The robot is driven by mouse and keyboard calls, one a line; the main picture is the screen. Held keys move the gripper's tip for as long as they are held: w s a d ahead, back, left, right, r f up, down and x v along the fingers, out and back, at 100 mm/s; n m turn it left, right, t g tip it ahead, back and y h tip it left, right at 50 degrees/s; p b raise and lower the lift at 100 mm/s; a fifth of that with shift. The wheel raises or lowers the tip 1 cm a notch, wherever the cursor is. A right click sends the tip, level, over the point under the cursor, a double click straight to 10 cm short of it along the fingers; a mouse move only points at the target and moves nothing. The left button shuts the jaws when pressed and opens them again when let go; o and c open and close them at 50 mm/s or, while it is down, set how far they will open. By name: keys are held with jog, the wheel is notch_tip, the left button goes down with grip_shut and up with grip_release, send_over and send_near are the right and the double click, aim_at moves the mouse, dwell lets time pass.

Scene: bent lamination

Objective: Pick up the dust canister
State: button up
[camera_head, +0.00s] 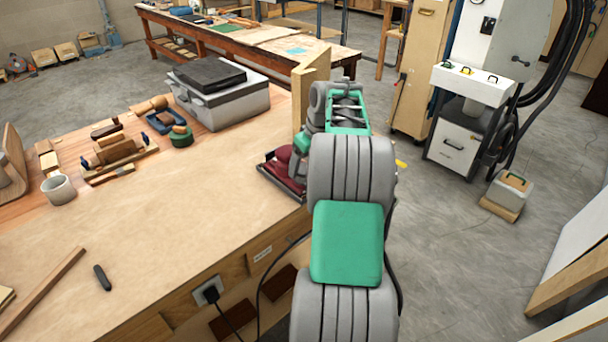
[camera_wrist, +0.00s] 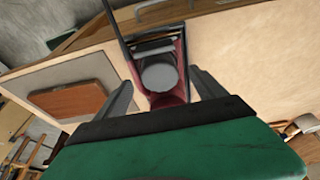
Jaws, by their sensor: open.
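A dark red power tool (camera_head: 283,168) with a black edge sits at the bench's right edge, partly hidden by my arm in the head view. In the wrist view the same dark red body (camera_wrist: 170,98) carries a grey, round-ended part (camera_wrist: 159,77), which looks like the dust canister; I cannot be certain. My gripper (camera_wrist: 164,90) is open, its two dark fingers apart on either side of the red body in that picture. Nothing is seen held between them. I cannot tell how far the fingertips are from the grey part. My arm hides the fingertips in the head view.
The workbench (camera_head: 190,210) has clear room in the middle. A grey toolbox (camera_head: 222,102), a wooden plane (camera_head: 115,153), a grey cup (camera_head: 58,189) and a black marker-like object (camera_head: 102,277) are on it. A wooden upright (camera_head: 299,98) stands close behind the tool.

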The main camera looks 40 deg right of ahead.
jog(key=shift+x, duration=0.95)
jog(key=c, duration=1.7)
jog(key=shift+r, duration=0.15)
jog(key=shift+c, duration=0.2)
